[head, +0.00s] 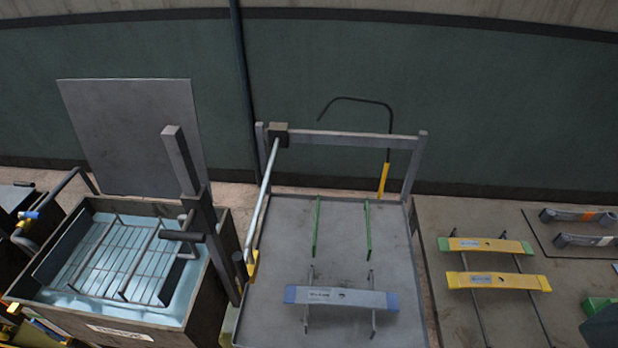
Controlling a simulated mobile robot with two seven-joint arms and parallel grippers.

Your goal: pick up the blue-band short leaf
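Neither of my grippers can be made out in this view, and nothing is seen touching the leaf.
Two green rails (316,228) stand behind the leaf. A grey frame (350,138) with a hooked rod rises at the tray's back. A water-filled tank (40,300) stands left.

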